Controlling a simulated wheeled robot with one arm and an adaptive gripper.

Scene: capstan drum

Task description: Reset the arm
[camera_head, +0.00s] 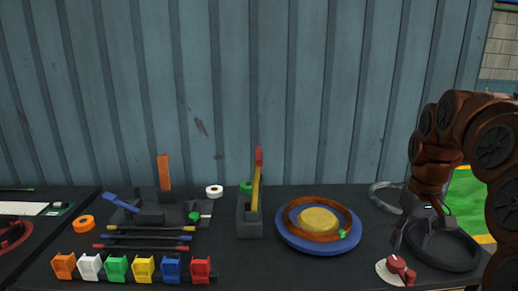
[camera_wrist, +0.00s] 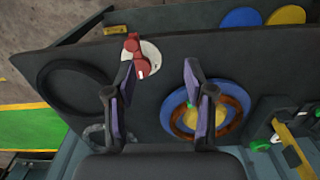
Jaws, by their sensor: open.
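My arm reaches in from the right in the head view, and my gripper (camera_head: 422,240) hangs over the right part of the dark bench. In the wrist view my gripper (camera_wrist: 157,80) is open, with its two fingers apart and nothing between them. The blue drum (camera_head: 318,234) with a brown ring and yellow centre lies left of my gripper. A red piece on a white disc (camera_head: 398,270) lies at the front edge, close to my gripper.
A black ring (camera_head: 460,250) lies beneath and right of my gripper, with a grey ring (camera_head: 385,197) behind. A stand with a yellow and red lever (camera_head: 256,190) is left of the drum. Several coloured clips (camera_head: 143,268) line the front left. A corrugated wall (camera_head: 250,90) closes the back.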

